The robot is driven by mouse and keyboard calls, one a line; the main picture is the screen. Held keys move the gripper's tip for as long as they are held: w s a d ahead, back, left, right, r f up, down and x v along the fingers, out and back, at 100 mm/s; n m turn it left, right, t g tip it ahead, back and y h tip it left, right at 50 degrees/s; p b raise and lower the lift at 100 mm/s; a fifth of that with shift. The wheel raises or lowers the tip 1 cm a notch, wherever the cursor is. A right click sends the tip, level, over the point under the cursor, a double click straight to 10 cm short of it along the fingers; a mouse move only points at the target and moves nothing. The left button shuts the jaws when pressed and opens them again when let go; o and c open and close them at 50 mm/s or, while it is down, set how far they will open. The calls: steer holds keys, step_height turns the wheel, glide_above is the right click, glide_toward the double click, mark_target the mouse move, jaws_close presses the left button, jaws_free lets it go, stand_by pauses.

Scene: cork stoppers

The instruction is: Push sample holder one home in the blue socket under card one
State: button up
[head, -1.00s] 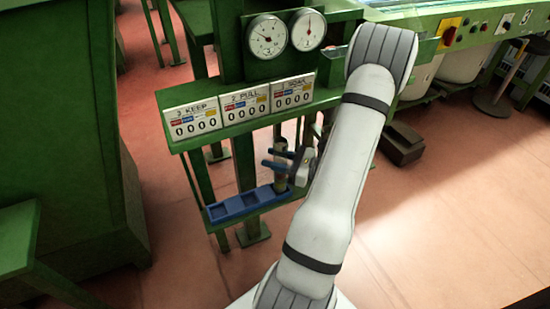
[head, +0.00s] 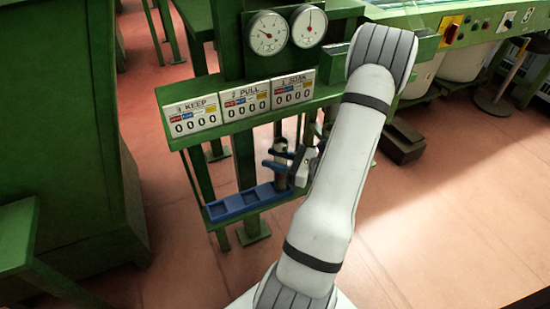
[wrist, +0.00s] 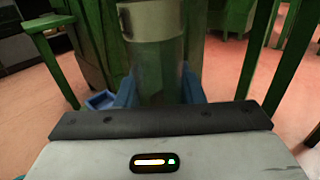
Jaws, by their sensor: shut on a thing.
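The sample holder is an upright tube, a thin grey shape in the head view (head: 281,176) and a clear cylinder with a metal top in the wrist view (wrist: 158,62). My gripper (head: 277,160) is shut on it, with blue fingers on both sides. The holder stands over the right end of the blue socket strip (head: 238,204), below card one (head: 293,90), which reads "1 SOAK". Its lower end is at the right socket. I cannot tell how deep it sits, as the socket's inside is hidden.
Cards "2 PULL" (head: 245,103) and "3 KEEP" (head: 192,119) stand left of card one on the green shelf, above two sockets that look empty. Two dial gauges (head: 267,35) are behind. Green posts stand close around the strip. Floor is free in front.

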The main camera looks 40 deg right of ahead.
steer(key=shift+f, duration=0.2)
steer(key=o, duration=1.1)
steer(key=shift+c, duration=0.2)
steer(key=p+v, duration=0.2)
steer(key=v, duration=0.6)
